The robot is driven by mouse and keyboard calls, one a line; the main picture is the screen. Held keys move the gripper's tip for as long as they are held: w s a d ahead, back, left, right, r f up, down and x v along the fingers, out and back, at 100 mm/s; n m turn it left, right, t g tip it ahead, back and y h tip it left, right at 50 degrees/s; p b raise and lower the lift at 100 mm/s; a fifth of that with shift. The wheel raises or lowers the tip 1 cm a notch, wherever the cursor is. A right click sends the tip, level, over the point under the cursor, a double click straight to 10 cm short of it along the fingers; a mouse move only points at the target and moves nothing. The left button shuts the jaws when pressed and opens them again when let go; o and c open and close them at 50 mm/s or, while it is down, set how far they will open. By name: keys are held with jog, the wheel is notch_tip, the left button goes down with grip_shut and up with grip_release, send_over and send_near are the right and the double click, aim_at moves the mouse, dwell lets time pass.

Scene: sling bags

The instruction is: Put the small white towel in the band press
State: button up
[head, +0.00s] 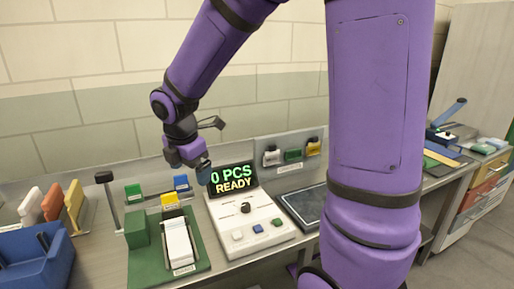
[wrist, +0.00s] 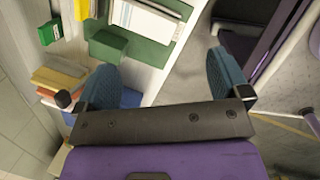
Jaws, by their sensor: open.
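My gripper (head: 203,172) is open and empty, above the back of the bench near the display box. In the wrist view its two blue-grey fingers (wrist: 165,82) stand wide apart with nothing between them. A white folded piece (head: 30,205) stands upright beside an orange and a yellow one in a rack at the far left; it may be the small white towel, but I cannot tell for sure. A device with a raised blue lever (head: 450,112) sits at the far right; it may be the band press. My arm hides part of the bench between.
A green board (head: 150,279) carries a white stack (head: 178,243) and a green block (head: 137,231). A white counter box (head: 245,228) reads "0 PCS READY". A blue bin (head: 30,262) stands front left. A thin post (head: 107,200) rises behind the board. A dark tray (head: 306,209) lies right of the box.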

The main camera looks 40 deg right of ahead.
jog(key=s+d+r+m+t, duration=0.1)
jog(key=s+r+m, duration=0.5)
jog(key=s+m, duration=0.4)
jog(key=s+d+r+m+t+y, duration=0.1)
jog(key=s+r+m, duration=0.4)
jog(key=s+m, duration=0.5)
jog(key=shift+s+d+r+m+t+y, duration=0.3)
jog(key=shift+s+d+r+t, duration=0.15)
jog(key=shift+s+t, duration=0.25)
jog(key=shift+w, duration=0.1)
